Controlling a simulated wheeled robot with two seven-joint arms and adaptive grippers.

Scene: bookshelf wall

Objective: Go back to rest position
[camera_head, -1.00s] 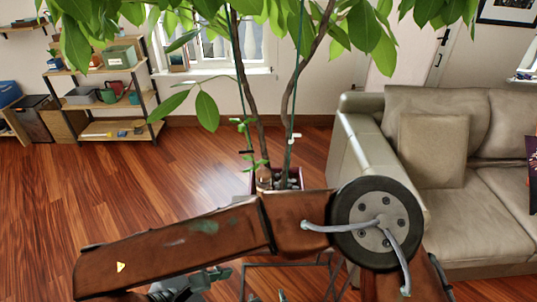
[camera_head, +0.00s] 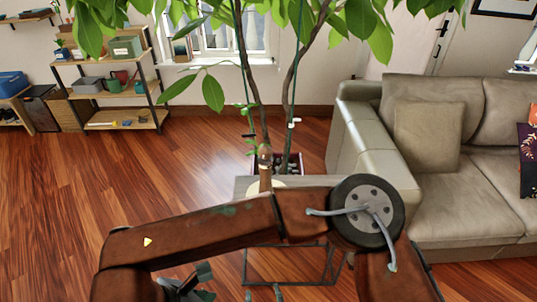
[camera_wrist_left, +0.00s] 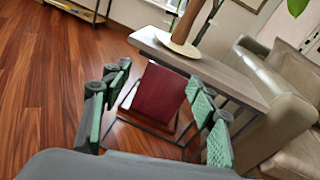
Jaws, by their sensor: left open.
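My left gripper (camera_head: 190,286) is partly visible at the bottom of the head view, below the bent brown arm; the picture edge cuts it off. In the left wrist view its green-padded fingers (camera_wrist_left: 160,110) stand wide apart, open. A dark red box-like thing (camera_wrist_left: 158,92) shows between and beyond the fingers, under the grey table's edge; I see no grip on it. Small greenish tips at the head view's bottom edge cannot be assigned to a gripper. I cannot make out my right gripper.
A grey table (camera_wrist_left: 240,82) bears a round wooden base with a post (camera_wrist_left: 180,44). Behind it stands a tall potted plant (camera_head: 258,85). A beige sofa (camera_head: 440,140) is at right, shelves (camera_head: 120,88) at far left. The wooden floor (camera_head: 190,165) at left is clear.

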